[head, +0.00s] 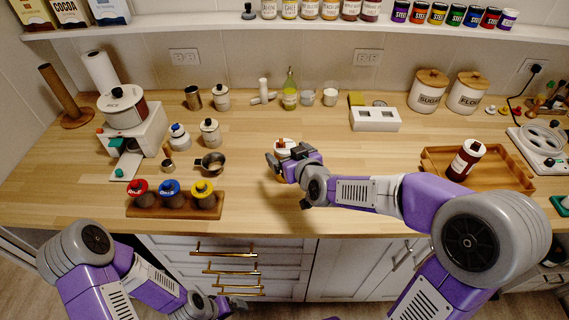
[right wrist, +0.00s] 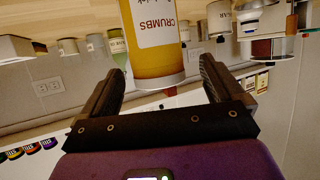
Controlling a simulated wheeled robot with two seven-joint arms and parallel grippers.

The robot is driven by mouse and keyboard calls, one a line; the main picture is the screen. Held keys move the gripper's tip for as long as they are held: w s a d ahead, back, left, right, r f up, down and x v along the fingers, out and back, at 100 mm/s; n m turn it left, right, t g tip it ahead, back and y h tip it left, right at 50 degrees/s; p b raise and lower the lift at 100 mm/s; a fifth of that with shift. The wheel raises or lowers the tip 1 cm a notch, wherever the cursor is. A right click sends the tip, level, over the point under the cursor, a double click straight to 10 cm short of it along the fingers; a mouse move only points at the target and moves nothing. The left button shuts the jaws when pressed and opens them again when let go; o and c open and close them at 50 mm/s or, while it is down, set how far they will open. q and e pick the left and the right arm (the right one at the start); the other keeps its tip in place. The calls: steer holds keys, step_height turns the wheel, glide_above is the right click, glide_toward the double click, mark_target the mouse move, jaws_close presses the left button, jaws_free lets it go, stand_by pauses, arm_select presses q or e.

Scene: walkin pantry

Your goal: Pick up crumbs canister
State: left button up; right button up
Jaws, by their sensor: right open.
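The crumbs canister (right wrist: 155,45) has a white label reading CRUMBS and an orange-tan body. It appears in the right wrist view between and just beyond the fingertips of my right gripper (right wrist: 162,78). The fingers are spread on either side of it; I cannot tell whether they touch it. In the head view, my right gripper (head: 282,163) is low over the middle of the counter, and the canister's white lid (head: 286,145) shows behind it. The gripper hides most of the canister's body there. My left gripper (head: 226,303) is low in front of the drawers, too unclear to read.
A wooden tray (head: 435,158) with a dark bottle (head: 467,160) stands to the right. A rack of three colored-lid jars (head: 173,205) and a metal cup (head: 211,163) stand left. A green bottle (head: 290,90) and a white box (head: 375,119) are behind. The counter front is clear.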

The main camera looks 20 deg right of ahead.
steer(key=b+x, duration=0.1)
steer(key=x, duration=0.4)
steer(key=shift+d+f, duration=0.1)
steer(key=shift+d, duration=0.1)
steer(key=c, duration=1.2)
